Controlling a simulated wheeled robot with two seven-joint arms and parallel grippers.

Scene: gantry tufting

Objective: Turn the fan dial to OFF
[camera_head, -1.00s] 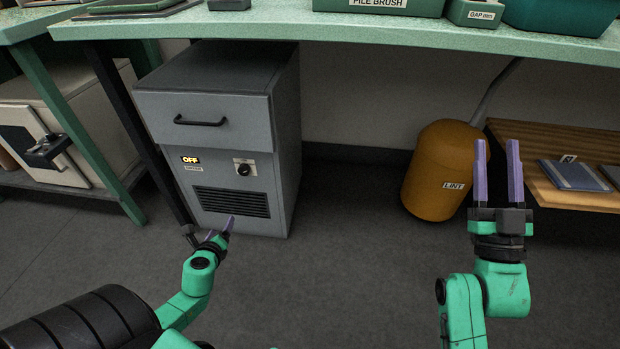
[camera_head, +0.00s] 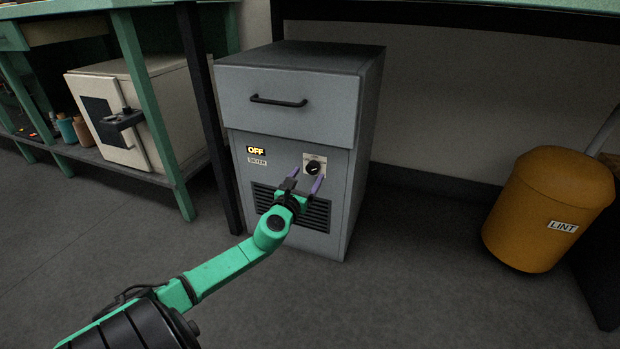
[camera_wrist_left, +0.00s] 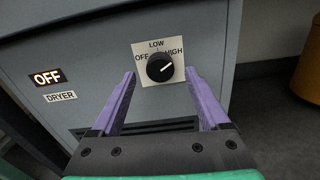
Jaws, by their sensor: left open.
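The fan dial (camera_head: 312,168) is a black round knob on a pale plate on the front of the grey dryer cabinet (camera_head: 300,84). In the left wrist view the dial (camera_wrist_left: 160,67) has OFF at left, LOW on top and HIGH at right. Its white pointer line tilts up and right, toward HIGH. My left gripper (camera_head: 308,178) is open in front of the cabinet. In the left wrist view its purple fingers (camera_wrist_left: 160,73) appear on either side of the dial, with nothing between them; contact is not visible. My right gripper is out of view.
A lit display (camera_head: 256,150) reads OFF above a DRYER label (camera_head: 257,161). A vent grille (camera_head: 318,212) lies below the dial. A drawer handle (camera_head: 278,101) sticks out above. An orange LINT bin (camera_head: 548,210) stands at right, with clear floor between.

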